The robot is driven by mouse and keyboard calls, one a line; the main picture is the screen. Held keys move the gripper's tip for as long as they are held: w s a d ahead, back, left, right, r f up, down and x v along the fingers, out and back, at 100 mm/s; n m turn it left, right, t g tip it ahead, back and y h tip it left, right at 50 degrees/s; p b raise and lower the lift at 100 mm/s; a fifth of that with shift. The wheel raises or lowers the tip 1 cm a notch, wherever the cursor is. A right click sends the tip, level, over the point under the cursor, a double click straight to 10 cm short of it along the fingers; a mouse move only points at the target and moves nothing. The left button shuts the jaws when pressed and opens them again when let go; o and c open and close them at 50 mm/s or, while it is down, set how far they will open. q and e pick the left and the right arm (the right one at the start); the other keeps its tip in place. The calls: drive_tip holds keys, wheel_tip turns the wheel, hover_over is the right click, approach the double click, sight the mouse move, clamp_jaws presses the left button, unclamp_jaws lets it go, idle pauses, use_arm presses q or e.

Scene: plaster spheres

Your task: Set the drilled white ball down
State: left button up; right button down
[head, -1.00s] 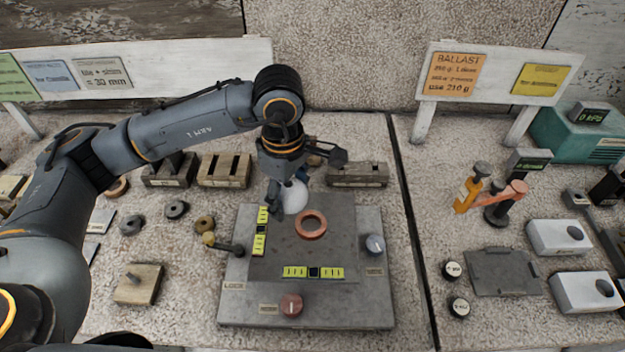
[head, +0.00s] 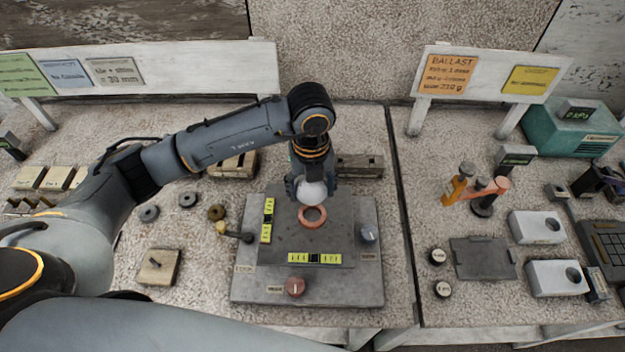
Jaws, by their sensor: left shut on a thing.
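My left gripper (head: 304,186) is shut on the white ball (head: 313,192), with its fingers at the ball's upper left and right. The ball is just behind and above the orange-red ring (head: 312,217) on the grey plate (head: 285,245), and its lower edge comes close to the ring's rear rim in the picture. I cannot tell whether the ball touches the ring. No drilled hole shows on the visible side of the ball. My right gripper is not in view.
Yellow levels (head: 314,258) lie along the plate's left and front edges. A red knob (head: 295,287) and a grey knob (head: 368,235) stand on the base. A dark seam (head: 404,210) runs to the right.

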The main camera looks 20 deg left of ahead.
use_arm(q)
drive_tip(key=n, duration=0.2)
drive_tip(key=shift+d+n, duration=0.15)
drive_tip(key=shift+n, duration=0.15)
drive_tip(key=shift+f+b, duration=2.3)
drive_tip(key=shift+f, duration=0.55)
drive_tip(key=shift+f+b, duration=1.05)
drive_tip(key=shift+b, duration=0.1)
drive_tip(key=o, duration=1.4)
drive_tip(key=shift+r, duration=0.15)
